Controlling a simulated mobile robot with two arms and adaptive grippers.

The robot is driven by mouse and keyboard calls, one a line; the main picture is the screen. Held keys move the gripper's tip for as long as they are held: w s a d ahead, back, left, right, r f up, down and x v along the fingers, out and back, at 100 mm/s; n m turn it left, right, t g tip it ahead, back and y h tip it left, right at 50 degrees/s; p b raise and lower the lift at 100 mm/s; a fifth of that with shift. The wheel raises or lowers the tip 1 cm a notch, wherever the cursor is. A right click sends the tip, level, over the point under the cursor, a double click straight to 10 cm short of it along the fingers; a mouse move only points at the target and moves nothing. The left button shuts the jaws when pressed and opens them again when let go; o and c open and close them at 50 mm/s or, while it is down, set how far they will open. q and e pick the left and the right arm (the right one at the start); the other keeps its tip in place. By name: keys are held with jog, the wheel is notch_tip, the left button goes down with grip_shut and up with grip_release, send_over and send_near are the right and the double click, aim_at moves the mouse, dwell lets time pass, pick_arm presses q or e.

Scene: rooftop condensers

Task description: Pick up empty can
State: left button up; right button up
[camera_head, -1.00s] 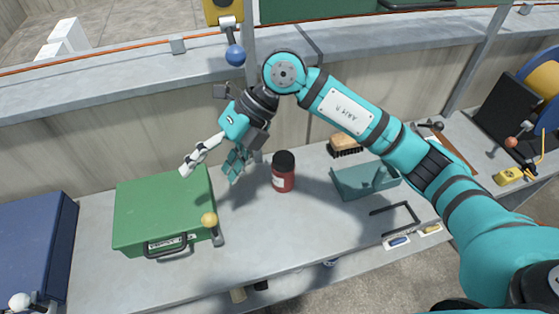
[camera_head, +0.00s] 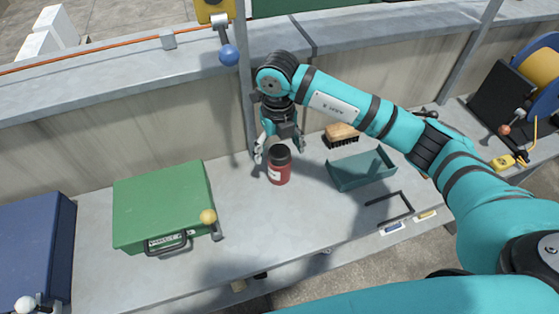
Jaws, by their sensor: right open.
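A small red can (camera_head: 279,173) with a black top and a pale label stands upright on the grey bench. My right gripper (camera_head: 280,150) points down just behind and above the can, with its fingers spread to either side of the black top. The fingers look open, and the can still rests on the bench. Part of the far finger area is hidden by the can and the wrist. My left gripper is not in view.
A green case (camera_head: 162,203) lies left of the can, with a yellow-knobbed lever (camera_head: 209,218) at its corner. A teal tray (camera_head: 361,170) and a brush (camera_head: 341,136) are to the right. A blue case (camera_head: 32,245) is far left. The bench (camera_head: 255,225) is clear in front of the can.

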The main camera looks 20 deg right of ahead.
notch_tip(320, 180, down, 6)
jog(key=shift+s+d+r+p, duration=0.15)
jog(key=shift+r+p, duration=0.1)
jog(key=shift+p, duration=0.75)
jog(key=shift+f, duration=0.35)
jog(key=shift+c, duration=0.4)
jog(key=c, duration=1.1)
